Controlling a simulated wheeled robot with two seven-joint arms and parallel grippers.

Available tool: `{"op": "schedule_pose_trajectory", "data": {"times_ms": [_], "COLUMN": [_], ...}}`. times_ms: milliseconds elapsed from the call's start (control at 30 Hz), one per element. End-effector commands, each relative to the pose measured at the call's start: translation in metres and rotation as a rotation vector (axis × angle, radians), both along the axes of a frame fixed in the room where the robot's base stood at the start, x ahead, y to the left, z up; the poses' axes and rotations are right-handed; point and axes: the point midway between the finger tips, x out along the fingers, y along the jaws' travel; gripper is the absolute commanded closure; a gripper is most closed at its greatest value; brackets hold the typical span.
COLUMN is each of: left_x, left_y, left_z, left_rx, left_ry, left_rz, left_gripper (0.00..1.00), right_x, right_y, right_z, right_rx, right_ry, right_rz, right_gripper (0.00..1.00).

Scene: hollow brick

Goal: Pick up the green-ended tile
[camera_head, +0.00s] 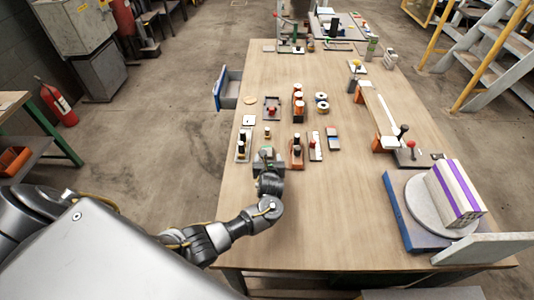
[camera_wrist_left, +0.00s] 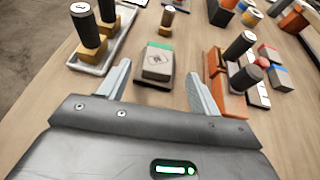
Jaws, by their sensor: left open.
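The green-ended tile (camera_wrist_left: 157,63) is a small grey block with a dark mark on its pale top and a green strip at its far end. My left gripper (camera_wrist_left: 157,76) is open, with a finger on each side and visible gaps. In the head view the gripper (camera_head: 267,163) is over the near part of the small-parts area and hides most of the tile. My right gripper is not in view.
Left of the tile, a grey tray (camera_wrist_left: 101,50) holds black-topped pegs. Right of it stands an orange holder (camera_wrist_left: 222,85) with dark cylinders. A small peg block (camera_wrist_left: 165,20) stands beyond. The near table (camera_head: 320,220) is clear; a blue-based turntable (camera_head: 403,215) is at right.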

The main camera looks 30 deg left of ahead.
Motion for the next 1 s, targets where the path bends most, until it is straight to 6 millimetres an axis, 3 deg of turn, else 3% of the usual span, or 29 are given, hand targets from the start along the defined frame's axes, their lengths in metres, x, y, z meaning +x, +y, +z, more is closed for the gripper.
{"op": "schedule_pose_trajectory", "data": {"times_ms": [133, 400, 733, 1000], "left_x": [0.005, 0.035, 0.041, 0.041], "left_y": [0.004, 0.021, 0.025, 0.025], "left_z": [-0.002, -0.016, -0.019, -0.019], "left_rx": [0.002, 0.002, 0.000, 0.000], "left_ry": [0.000, 0.000, 0.000, 0.000], "left_rz": [0.002, 0.001, -0.001, 0.000], "left_gripper": [0.36, 0.36, 0.36, 0.69], "right_x": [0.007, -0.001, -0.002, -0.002], "right_y": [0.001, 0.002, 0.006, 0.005], "right_z": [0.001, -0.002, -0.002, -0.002], "right_rx": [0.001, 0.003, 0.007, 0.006], "right_ry": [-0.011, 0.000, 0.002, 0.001], "right_rz": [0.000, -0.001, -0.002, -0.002], "right_gripper": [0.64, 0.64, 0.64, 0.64]}}
